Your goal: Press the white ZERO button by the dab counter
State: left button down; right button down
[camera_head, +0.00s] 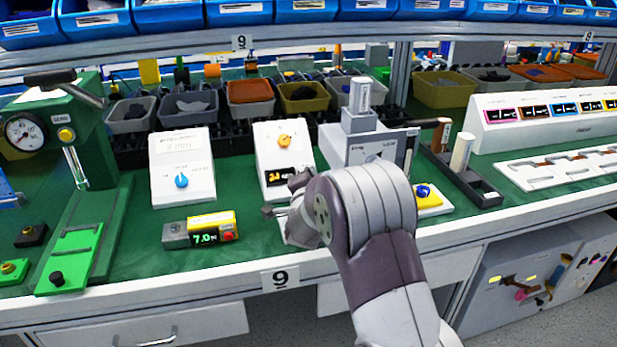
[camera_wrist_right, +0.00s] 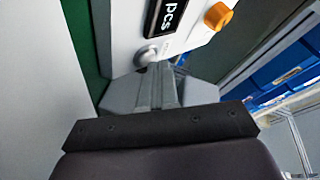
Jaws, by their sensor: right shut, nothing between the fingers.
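The counter (camera_head: 265,150) is a white sloped box with an orange knob (camera_head: 285,140) and a dark display with yellow digits (camera_head: 279,177). My right gripper (camera_head: 298,182) is in front of its lower right part, beside the display, and hides the button in the head view. In the right wrist view, the pale round button (camera_wrist_right: 147,55) sits next to the "pcs" display (camera_wrist_right: 168,18). The shut fingertips (camera_wrist_right: 157,72) point at it and lie very close; I cannot tell whether they touch. My left gripper is not in view.
A similar white box with a blue knob (camera_head: 181,165) stands left. A yellow-and-grey unit reading 7.0 (camera_head: 199,229) lies on the green bench in front. A grey fixture (camera_head: 361,145) and a yellow block with a blue knob (camera_head: 428,200) are close on the right. Bins stand behind.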

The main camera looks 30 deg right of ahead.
jog(key=shift+f, duration=0.15)
dwell(0.4)
jog(key=shift+s+a+r, duration=0.1)
jog(key=shift+s+r, duration=0.35)
jog(key=shift+r, duration=0.2)
jog(key=s+r+p, duration=0.1)
jog(key=r, duration=0.1)
jog(key=s+r+p, duration=0.1)
jog(key=s+r, duration=0.1)
jog(key=shift+s+a, duration=0.1)
jog(key=shift+a, duration=0.3)
jog(key=shift+f, duration=0.1)
dwell(0.5)
